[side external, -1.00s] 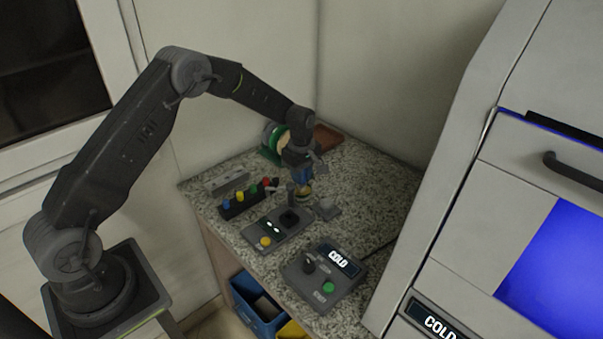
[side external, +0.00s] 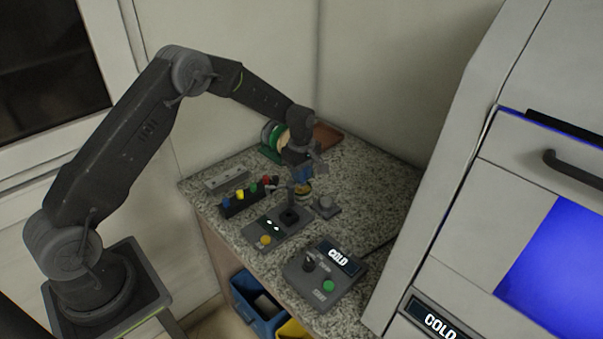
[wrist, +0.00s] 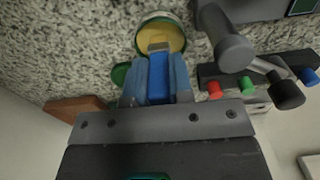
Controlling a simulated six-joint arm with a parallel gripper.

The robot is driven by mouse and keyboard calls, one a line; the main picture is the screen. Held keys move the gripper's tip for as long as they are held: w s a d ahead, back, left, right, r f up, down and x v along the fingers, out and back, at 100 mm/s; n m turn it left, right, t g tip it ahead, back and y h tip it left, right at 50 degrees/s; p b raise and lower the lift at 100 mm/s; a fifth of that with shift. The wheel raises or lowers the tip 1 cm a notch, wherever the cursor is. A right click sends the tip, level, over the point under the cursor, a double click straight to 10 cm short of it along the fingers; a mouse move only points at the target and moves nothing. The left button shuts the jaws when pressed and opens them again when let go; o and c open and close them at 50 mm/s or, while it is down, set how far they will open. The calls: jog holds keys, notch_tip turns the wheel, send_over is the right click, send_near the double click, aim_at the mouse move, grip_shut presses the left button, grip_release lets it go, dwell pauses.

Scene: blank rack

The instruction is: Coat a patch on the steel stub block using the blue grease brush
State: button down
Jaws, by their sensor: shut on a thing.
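My gripper (side external: 303,172) points down beside the grey post on the near panel. In the wrist view my gripper (wrist: 157,80) is shut on a blue piece, which I take to be the blue grease brush (wrist: 158,88). Its grey tip lies over a round yellow tin (wrist: 162,22) with a pale rim. The same tin (side external: 304,195) shows just under the gripper in the side view. Whether the brush touches the grease cannot be told. A small grey block with a round stub, likely the steel stub block (side external: 326,206), stands right of the tin, apart from the gripper.
A grey panel with a yellow button (side external: 265,241) and a control box reading COLD (side external: 325,273) stand in front. A dark rack with coloured knobs (side external: 248,196), a grey block (side external: 227,181), a green-framed spool (side external: 270,142) and a brown tray (side external: 327,136) surround the work.

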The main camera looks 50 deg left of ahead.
jog(key=shift+f, duration=0.15)
jog(key=shift+r, duration=3.6)
